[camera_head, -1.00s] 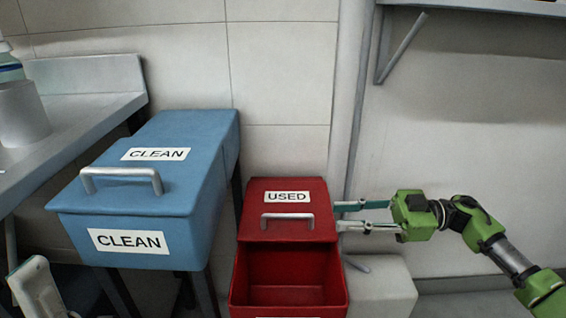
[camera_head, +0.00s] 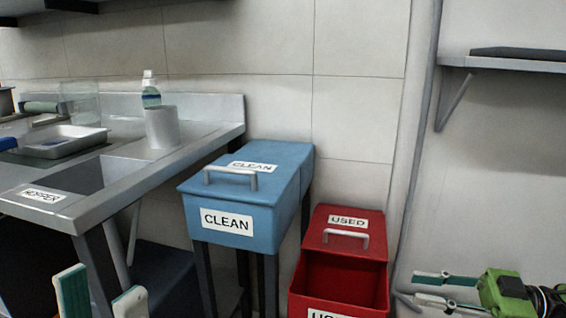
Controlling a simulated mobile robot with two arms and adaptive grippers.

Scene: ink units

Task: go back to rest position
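My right gripper (camera_head: 432,289) is at the lower right, to the right of the red USED bin (camera_head: 376,278). Its two fingers are apart with nothing between them. My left gripper (camera_head: 104,297) shows only its fingertips at the bottom left edge. They are spread apart, with nothing seen between them; the rest of it is out of frame. The blue CLEAN bin (camera_head: 272,222) stands in the middle with its lid down. The USED bin has an open front compartment that looks empty.
A steel counter (camera_head: 130,172) labelled HOPPER runs along the left. It carries a metal tray (camera_head: 65,138), a grey cylinder (camera_head: 161,128) and a bottle (camera_head: 150,92). A wall shelf (camera_head: 500,64) is at the upper right. The wall below it is bare.

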